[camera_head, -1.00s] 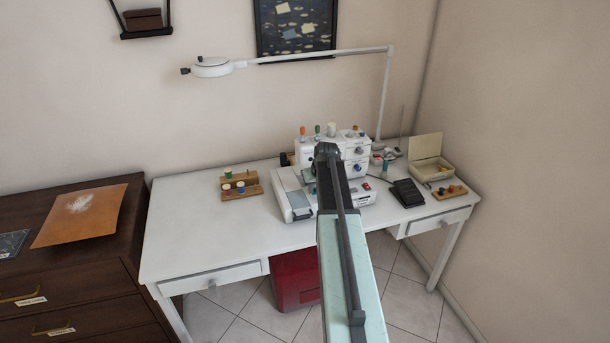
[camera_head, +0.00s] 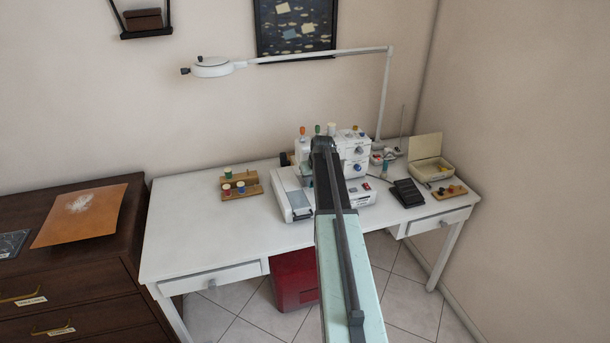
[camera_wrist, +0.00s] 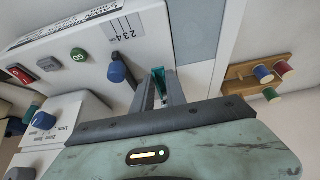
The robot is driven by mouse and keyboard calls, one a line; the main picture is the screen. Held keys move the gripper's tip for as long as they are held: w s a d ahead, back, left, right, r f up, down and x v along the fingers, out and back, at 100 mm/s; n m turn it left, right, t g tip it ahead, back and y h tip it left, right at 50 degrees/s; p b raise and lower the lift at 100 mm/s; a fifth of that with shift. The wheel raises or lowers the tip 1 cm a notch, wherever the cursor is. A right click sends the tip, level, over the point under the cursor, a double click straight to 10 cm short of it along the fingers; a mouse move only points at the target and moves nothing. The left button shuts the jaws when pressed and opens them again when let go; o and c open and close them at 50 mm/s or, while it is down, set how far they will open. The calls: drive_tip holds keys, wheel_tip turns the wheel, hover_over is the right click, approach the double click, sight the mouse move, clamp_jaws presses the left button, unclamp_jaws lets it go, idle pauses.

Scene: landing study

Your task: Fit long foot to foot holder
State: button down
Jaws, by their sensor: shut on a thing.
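In the wrist view, the two fingers of my gripper (camera_wrist: 160,90) are closed on a small teal piece (camera_wrist: 158,77), which I take to be the long foot. Only its end shows between the fingers. The white sewing machine (camera_wrist: 108,42) lies right behind the fingers, with a blue knob just left of them. I cannot tell whether the piece touches the machine. In the head view, the machine (camera_head: 356,143) stands on the white table, partly behind my arm, which hides the gripper and the piece. I cannot make out the foot holder in either view.
A wooden rack with thread spools (camera_head: 240,194) stands left of the machine. A black pedal (camera_head: 408,192), an open box (camera_head: 433,172) and a lamp (camera_head: 385,95) are to its right. The left part of the white table (camera_head: 190,230) is clear.

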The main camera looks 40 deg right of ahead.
drive_tip(key=shift+w+d, duration=0.2)
drive_tip(key=shift+w, duration=0.35)
drive_tip(key=shift+w+d, duration=0.15)
drive_tip(key=shift+w, duration=0.35)
idle(0.5)
drive_tip(key=c, duration=1.3)
unclamp_jaws()
drive_tip(key=shift+o, duration=0.2)
drive_tip(key=p+v, duration=0.7)
drive_tip(key=v, duration=0.1)
drive_tip(key=shift+a+f, duration=0.1)
